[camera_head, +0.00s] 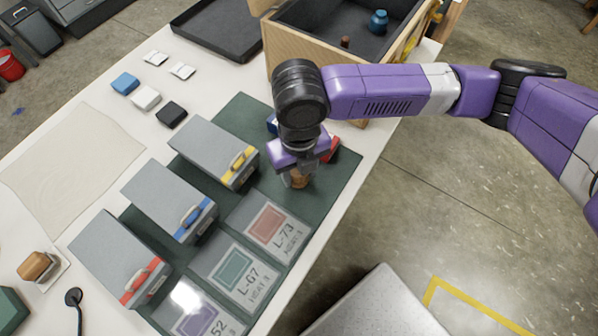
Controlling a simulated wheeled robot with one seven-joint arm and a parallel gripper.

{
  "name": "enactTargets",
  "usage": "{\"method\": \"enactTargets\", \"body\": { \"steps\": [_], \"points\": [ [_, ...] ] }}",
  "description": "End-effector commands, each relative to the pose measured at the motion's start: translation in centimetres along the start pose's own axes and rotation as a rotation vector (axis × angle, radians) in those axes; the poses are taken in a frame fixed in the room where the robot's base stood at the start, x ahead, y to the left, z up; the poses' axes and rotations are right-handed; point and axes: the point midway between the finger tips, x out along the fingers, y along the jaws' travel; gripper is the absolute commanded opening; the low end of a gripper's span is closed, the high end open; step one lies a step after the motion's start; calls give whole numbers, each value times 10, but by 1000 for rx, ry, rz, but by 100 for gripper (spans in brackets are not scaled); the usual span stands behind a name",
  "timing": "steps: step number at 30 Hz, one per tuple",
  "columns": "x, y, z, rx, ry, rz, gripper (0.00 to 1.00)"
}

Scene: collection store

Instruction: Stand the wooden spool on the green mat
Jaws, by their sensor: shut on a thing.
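My gripper (297,174) points down over the far right part of the dark green mat (243,108). It is shut on a small brown wooden thing, which looks like the wooden spool (299,181). The spool shows just below the purple gripper body and is partly hidden by the fingers. It looks roughly upright. I cannot tell whether its lower end touches the mat or hangs slightly above it.
Grey boxes with yellow (205,145), blue (160,195) and red (112,250) labels stand left of the gripper. Labelled cards (268,226) lie in front. Red (333,148) and blue (271,122) things sit close beside the gripper. A wooden crate (295,62) stands behind.

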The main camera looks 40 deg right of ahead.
Motion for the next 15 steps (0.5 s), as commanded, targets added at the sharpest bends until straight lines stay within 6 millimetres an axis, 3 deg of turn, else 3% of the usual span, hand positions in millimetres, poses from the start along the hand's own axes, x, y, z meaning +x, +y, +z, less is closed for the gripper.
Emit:
{"method": "enactTargets", "body": {
  "steps": [4, 14, 15],
  "points": [
    [15, 0, 0, 0, 0, -1, 3],
    [19, 0, 0, -1, -1, -1, 3],
    [19, 0, 0, -1, -1, 0, 44]
  ]
}}
